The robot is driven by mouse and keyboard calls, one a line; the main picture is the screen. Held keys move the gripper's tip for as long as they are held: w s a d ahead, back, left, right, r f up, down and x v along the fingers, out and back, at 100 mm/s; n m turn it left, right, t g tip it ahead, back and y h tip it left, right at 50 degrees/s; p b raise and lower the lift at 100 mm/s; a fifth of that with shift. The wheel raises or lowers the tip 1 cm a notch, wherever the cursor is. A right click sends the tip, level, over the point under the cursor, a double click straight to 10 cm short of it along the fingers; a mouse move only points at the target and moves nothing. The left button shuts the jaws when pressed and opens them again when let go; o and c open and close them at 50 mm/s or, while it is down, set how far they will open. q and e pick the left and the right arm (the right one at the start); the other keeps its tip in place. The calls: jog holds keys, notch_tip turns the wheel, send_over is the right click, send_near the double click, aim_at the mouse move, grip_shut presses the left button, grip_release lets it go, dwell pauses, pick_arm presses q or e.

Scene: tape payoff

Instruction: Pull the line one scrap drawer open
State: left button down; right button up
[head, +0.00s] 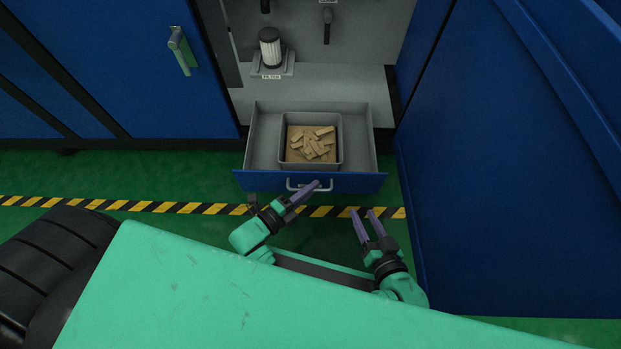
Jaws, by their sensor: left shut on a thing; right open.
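The scrap drawer (260,181) has a blue front and grey inside, and it stands pulled out from the cabinet. A grey bin (341,148) inside it holds several brown scraps (312,143).
A blue cabinet door (490,160) stands open on the right. A closed blue door with a grey-green handle (182,50) is on the left. A white filter (270,48) stands on a labelled shelf above the drawer. Yellow-black tape (180,207) crosses the green floor.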

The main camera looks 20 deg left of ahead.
pick_arm(q)
jog(key=shift+s+d+p, duration=0.15)
jog(key=shift+s+p, duration=0.1)
jog(key=shift+s, duration=0.45)
jog(key=shift+s+d+p, duration=0.15)
jog(key=shift+s+p, duration=0.05)
jog(key=shift+s, duration=0.5)
pick_arm(e)
jog(key=shift+r, duration=0.7)
pick_arm(q)
jog(key=shift+f, duration=0.1)
jog(key=c, duration=1.2)
grip_release()
jog(key=p+v, duration=0.3)
jog(key=v, duration=1.1)
jog(key=shift+s+a+p, duration=0.15)
jog(key=shift+s+p, duration=0.05)
jog(key=shift+p, duration=0.15)
pick_arm(e)
jog(key=shift+n+g, duration=0.3)
jog(key=shift+g, duration=0.2)
notch_tip(320, 180, up, 4)
jog(key=shift+d+r, duration=0.15)
jog(key=shift+r, duration=0.05)
jog(key=shift+f, duration=0.1)
